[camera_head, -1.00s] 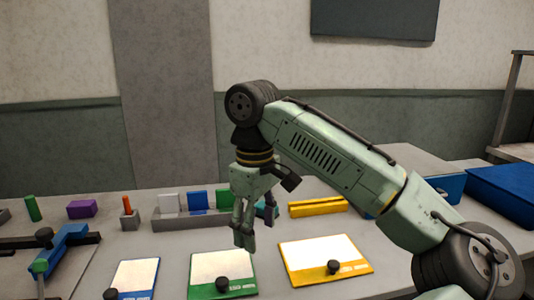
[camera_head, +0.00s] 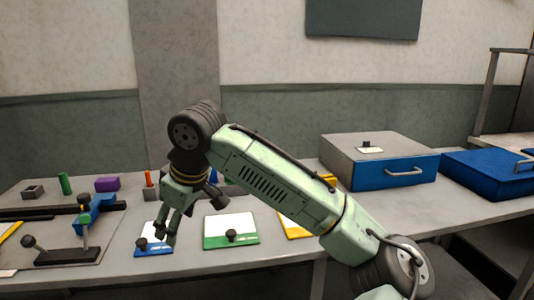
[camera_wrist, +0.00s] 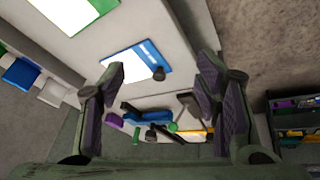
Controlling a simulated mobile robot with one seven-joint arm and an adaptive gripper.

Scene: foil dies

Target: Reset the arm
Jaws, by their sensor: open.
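My gripper (camera_head: 170,230) hangs from my green arm over the table (camera_head: 300,243), at the picture's middle left in the head view. It points down, in front of the blue-edged card (camera_head: 146,246). In the wrist view my gripper (camera_wrist: 165,85) shows its two dark finger pads wide apart with nothing between them. The blue-edged card with a black knob (camera_wrist: 140,60) lies beyond the fingers there. I cannot tell the exact height of my fingertips above the table.
A green-edged card (camera_head: 232,240) and a yellow-edged card (camera_head: 292,224) lie to the right, the latter partly behind my arm. A blue press-like device (camera_head: 92,213) stands at left. A blue-fronted drawer box (camera_head: 395,174) and a blue box (camera_head: 487,180) sit at right.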

